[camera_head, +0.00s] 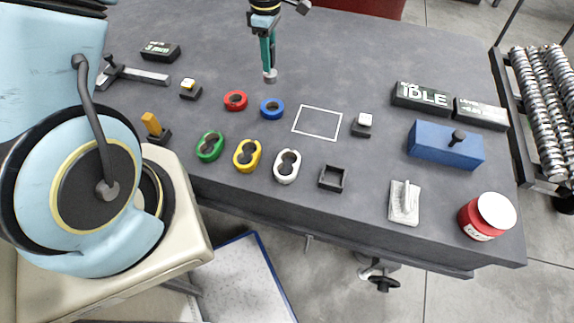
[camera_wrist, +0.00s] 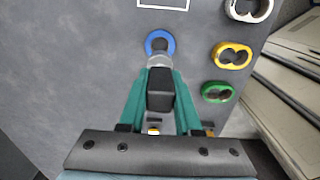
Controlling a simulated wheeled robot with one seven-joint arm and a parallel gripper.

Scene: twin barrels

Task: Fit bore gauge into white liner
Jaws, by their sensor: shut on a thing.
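My gripper (camera_head: 269,66) is above the far middle of the table, with its teal fingers pointing down. It is shut on a grey, round-ended piece, which I take to be the bore gauge (camera_head: 270,76). In the wrist view the gauge (camera_wrist: 159,61) shows between the fingertips, its outline overlapping the near edge of the blue ring. The white liner (camera_head: 287,166), a figure-eight block with two bores, lies near the front edge of the table. It is cut off at the top right of the wrist view (camera_wrist: 248,8). The gauge is apart from the liner.
Yellow (camera_head: 247,156) and green (camera_head: 210,146) liners stand left of the white one. A black square holder (camera_head: 332,178) is to its right. A white outlined square (camera_head: 318,122) is empty.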

